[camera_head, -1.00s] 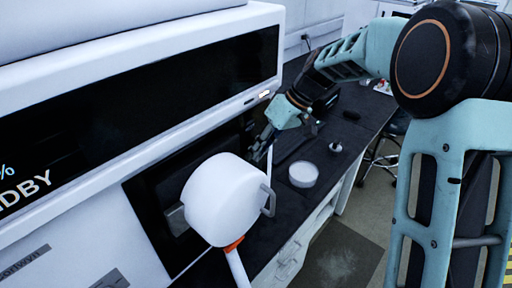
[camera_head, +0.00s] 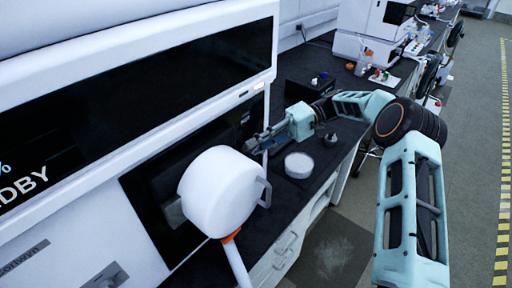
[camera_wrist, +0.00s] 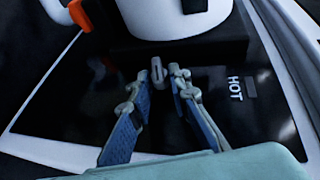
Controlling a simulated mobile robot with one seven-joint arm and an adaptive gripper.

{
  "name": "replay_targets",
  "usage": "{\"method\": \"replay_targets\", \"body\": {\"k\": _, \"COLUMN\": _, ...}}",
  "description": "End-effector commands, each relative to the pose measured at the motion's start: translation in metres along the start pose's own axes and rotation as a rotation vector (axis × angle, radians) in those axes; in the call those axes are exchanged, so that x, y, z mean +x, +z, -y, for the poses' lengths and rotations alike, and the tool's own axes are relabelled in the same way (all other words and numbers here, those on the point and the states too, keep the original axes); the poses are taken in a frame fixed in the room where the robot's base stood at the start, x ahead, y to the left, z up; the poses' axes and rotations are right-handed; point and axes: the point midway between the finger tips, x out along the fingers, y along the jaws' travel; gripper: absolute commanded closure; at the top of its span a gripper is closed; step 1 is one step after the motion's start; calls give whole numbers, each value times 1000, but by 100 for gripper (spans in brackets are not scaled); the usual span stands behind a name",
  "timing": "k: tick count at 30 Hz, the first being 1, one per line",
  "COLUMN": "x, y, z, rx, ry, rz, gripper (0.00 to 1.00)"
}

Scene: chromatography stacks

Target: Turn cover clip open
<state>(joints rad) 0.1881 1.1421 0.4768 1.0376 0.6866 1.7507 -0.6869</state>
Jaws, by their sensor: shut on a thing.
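My gripper (camera_head: 257,142) reaches in from the right to the dark front of the white instrument (camera_head: 140,75). In the wrist view my gripper (camera_wrist: 167,76) has its two blue-padded fingers close together, shut on a small grey clip (camera_wrist: 157,68). The clip stands out from a glossy black panel (camera_wrist: 85,95) marked "HOT". In the head view the clip is too small and dark to make out, and the fingertips are partly lost against the black front.
A round white dish (camera_head: 298,165) and a small dark-topped item (camera_head: 330,140) sit on the black bench (camera_head: 275,215).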

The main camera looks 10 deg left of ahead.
Motion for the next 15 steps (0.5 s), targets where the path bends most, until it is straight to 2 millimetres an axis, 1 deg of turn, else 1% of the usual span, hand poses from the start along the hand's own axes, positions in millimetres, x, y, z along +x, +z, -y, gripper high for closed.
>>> {"method": "replay_targets", "body": {"k": 1, "x": 0, "y": 0, "z": -6, "rx": 13, "ry": -36, "rz": -4, "gripper": 100}}
{"method": "replay_targets", "body": {"k": 9, "x": 1, "y": 0, "z": -8, "rx": 73, "ry": -180, "rz": -2, "gripper": 100}}
{"method": "replay_targets", "body": {"k": 15, "x": 1, "y": 0, "z": -8, "rx": 97, "ry": -236, "rz": -2, "gripper": 100}}
